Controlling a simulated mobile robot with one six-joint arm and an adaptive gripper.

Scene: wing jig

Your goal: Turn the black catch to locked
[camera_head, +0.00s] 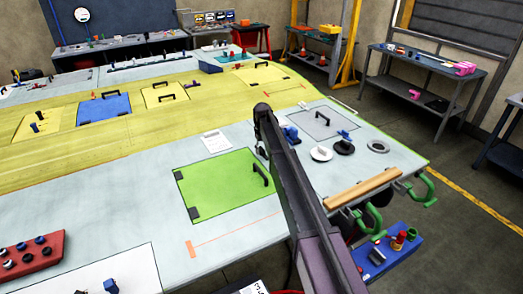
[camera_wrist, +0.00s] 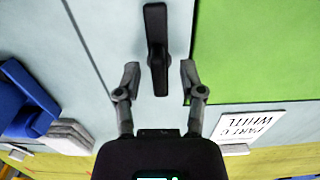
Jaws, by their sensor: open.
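The black catch (camera_wrist: 156,45) shows in the wrist view as a long dark handle with a raised middle, lying lengthwise up the picture. It sits on a pale blue-grey strip beside the green panel (camera_wrist: 255,45). My gripper (camera_wrist: 159,76) is open, with one finger to each side of the catch's lower part. I see a gap on both sides and nothing held. I cannot tell how high the fingertips are above the surface. In the head view my arm covers most of this spot beside the green panel (camera_head: 222,190), so the catch is not clear there.
A white card (camera_wrist: 247,122) lies right of my gripper in the wrist view. A blue part (camera_wrist: 22,103) stands to the left. In the head view, a white knob (camera_head: 320,153), a black knob (camera_head: 344,147) and a wooden bar (camera_head: 362,187) are right of my arm.

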